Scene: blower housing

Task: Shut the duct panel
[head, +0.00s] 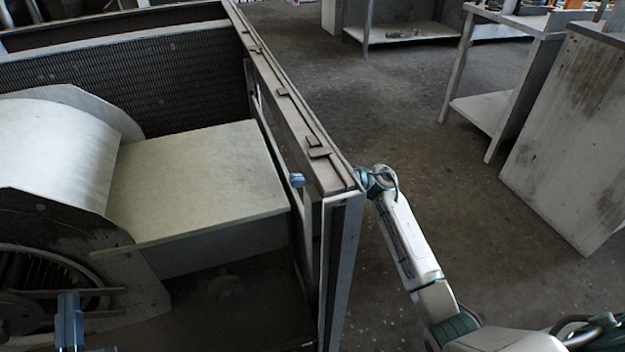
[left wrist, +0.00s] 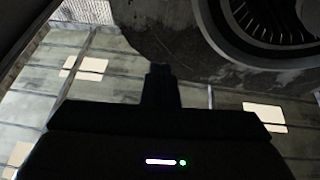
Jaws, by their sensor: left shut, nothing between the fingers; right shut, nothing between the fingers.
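The blower housing (head: 270,75) is an open-topped metal box with a drum-shaped blower (head: 55,140) and a pale flat-topped duct (head: 200,175) inside. A thin upright panel (head: 303,240) stands between the duct's right end and the housing's side wall; I take it for the duct panel, but its face and the size of any gap are hidden. My right arm is outside that wall; the blue fingertips of my right gripper (head: 297,180) show inside by the panel, shut. My left gripper (head: 68,318) is shut and empty before the blower; its dark fingers show in the left wrist view (left wrist: 160,85).
A round blower inlet (left wrist: 275,22) is above the left fingers in the left wrist view. The housing's side rail (head: 285,95) and corner post (head: 338,260) separate my arms. Metal benches (head: 500,85) and a worn cabinet (head: 575,135) stand at right, with open floor between.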

